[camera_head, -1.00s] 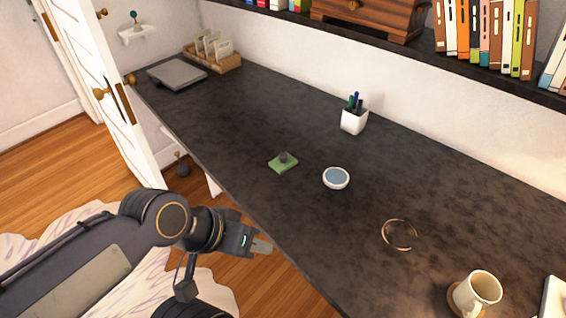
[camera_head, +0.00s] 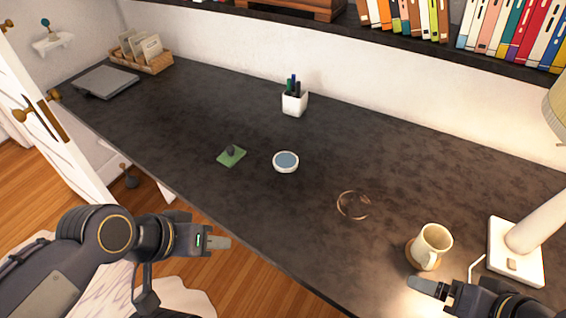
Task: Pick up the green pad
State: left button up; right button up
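The green pad (camera_head: 226,158) lies flat on the dark desk (camera_head: 300,220), left of the middle. A small dark object (camera_head: 231,150) rests on top of it and covers part of it. My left gripper (camera_head: 226,243) is below the pad in the picture, by the desk's front edge, and does not touch it. Its fingers show side-on, so I cannot tell if it is open or shut. My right gripper (camera_head: 418,285) is at the lower right, in front of the mug, far from the pad. Its finger opening is not clear.
A small round blue-topped dish (camera_head: 286,161) is right of the pad. A pen cup (camera_head: 294,102) stands behind. A ring (camera_head: 353,205), a mug (camera_head: 432,246) and a white lamp base (camera_head: 516,252) are to the right. A grey laptop-like slab (camera_head: 106,82) lies far left.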

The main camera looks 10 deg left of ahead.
aim_at(232, 154)
jog(key=i+j+z, duration=0.2)
jog(key=j+z, duration=0.3)
jog(key=j, duration=0.8)
jog(key=j+z, duration=0.5)
jog(key=j, duration=0.8)
